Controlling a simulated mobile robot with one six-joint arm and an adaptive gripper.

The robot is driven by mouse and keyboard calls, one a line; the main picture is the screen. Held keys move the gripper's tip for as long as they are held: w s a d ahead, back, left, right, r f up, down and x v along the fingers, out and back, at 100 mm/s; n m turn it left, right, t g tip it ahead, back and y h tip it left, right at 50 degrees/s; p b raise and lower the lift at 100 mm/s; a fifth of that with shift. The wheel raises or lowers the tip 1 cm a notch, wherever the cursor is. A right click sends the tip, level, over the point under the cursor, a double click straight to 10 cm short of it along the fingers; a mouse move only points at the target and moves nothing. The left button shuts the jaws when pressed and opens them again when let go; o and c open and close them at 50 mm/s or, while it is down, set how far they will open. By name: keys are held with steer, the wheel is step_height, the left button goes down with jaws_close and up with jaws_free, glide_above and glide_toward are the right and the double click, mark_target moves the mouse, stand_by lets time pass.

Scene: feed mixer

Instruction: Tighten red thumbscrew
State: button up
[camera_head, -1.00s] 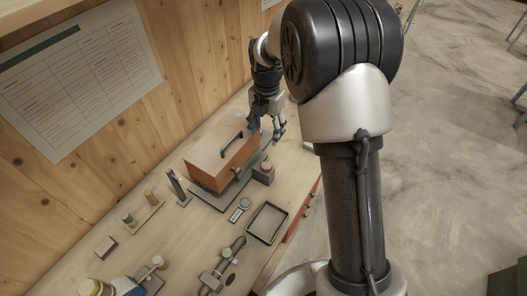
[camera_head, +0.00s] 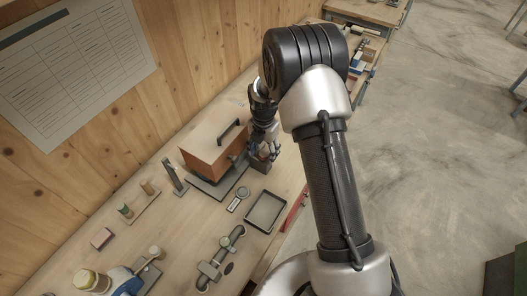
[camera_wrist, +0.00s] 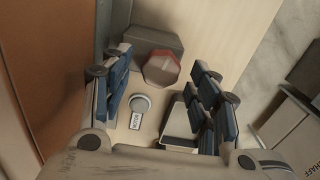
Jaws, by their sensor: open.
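The red thumbscrew (camera_wrist: 161,67) shows in the wrist view as a faceted red knob with a greyish face. It is on a dark grey block (camera_wrist: 145,40). My gripper (camera_wrist: 160,74) is open, and the thumbscrew appears in the gap between its blue-padded fingers, near their tips. I see no finger touching it; how deep it sits between them I cannot tell. In the head view my gripper (camera_head: 266,152) is just over the grey block (camera_head: 258,168), beside the brown box, and the thumbscrew is not clearly visible there.
The brown box (camera_head: 205,149) with a black handle stands directly left of my gripper. A round dial (camera_head: 242,192), a label plate and an empty dark tray (camera_head: 266,211) lie in front. A metal tool (camera_head: 216,262) and several small items lie nearer on the wooden bench.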

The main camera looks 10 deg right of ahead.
steer(key=shift+c, duration=0.5)
steer(key=c, duration=1)
